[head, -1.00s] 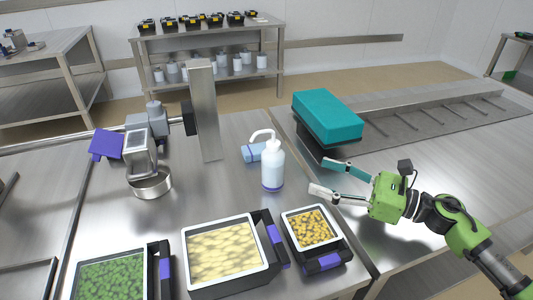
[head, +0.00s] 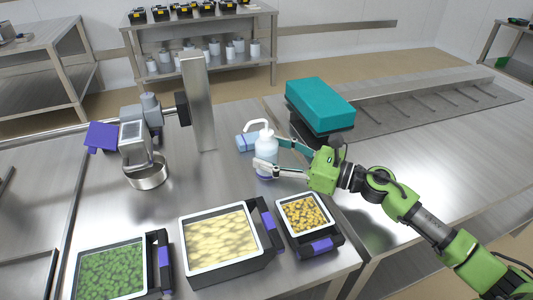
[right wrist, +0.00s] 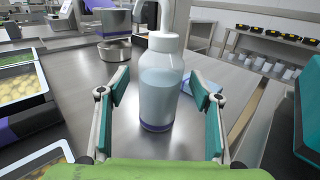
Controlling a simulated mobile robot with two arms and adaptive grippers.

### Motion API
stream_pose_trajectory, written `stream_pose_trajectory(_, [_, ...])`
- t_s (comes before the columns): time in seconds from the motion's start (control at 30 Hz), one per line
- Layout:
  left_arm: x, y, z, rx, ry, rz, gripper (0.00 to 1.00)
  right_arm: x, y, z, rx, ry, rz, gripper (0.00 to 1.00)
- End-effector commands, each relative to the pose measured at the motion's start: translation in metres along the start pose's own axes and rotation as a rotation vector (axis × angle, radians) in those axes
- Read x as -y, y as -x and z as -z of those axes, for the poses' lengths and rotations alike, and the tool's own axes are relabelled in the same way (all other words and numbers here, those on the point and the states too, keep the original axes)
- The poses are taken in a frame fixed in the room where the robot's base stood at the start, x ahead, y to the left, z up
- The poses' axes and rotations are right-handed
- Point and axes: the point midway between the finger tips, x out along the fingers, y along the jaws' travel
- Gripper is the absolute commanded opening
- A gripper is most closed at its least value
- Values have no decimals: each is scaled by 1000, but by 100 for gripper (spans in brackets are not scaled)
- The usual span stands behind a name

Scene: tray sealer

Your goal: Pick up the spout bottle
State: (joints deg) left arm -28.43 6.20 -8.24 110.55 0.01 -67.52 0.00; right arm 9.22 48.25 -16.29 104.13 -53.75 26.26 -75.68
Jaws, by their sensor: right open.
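The spout bottle (head: 266,148) is white and translucent with a bent spout and a bluish base. It stands upright on the steel table, left of the teal block in the head view. My right gripper (head: 267,157) is open, with its fingers reaching around the bottle's sides. In the right wrist view the bottle (right wrist: 160,90) stands between the two open fingers (right wrist: 158,112), with gaps visible on both sides. One finger hides part of the bottle's lower body in the head view. My left gripper is not in view.
A blue folded cloth-like item (head: 246,142) lies just behind the bottle. A teal block (head: 320,105) on a dark base stands to the right. Trays of yellow pieces (head: 303,214), pale slices (head: 220,240) and green pieces (head: 112,272) line the front. A scale-like machine with a metal bowl (head: 147,175) stands left.

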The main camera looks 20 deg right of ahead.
Motion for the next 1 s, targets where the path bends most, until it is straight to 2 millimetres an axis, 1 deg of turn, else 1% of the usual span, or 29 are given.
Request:
stream_pose_trajectory(0.03, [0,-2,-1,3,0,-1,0,1,-6,-2,3,0,0,59])
stream_pose_trajectory(0.13, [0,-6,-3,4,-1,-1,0,1,-14,-1,1,0,1,59])
stream_pose_trajectory(0.4, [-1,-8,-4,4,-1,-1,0,1,-16,0,0,0,1,59])
stream_pose_trajectory(0.47, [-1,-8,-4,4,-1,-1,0,0,-16,0,0,0,1,43])
stream_pose_trajectory(0.5, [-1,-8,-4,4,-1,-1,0,0,-16,0,0,0,1,33])
stream_pose_trajectory(0.57, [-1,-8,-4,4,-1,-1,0,0,-16,0,0,0,1,17])
stream_pose_trajectory(0.6, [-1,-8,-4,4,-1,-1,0,0,-16,0,0,0,1,12])
stream_pose_trajectory(1.0, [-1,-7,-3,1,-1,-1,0,3,-15,-5,2,2,1,12])
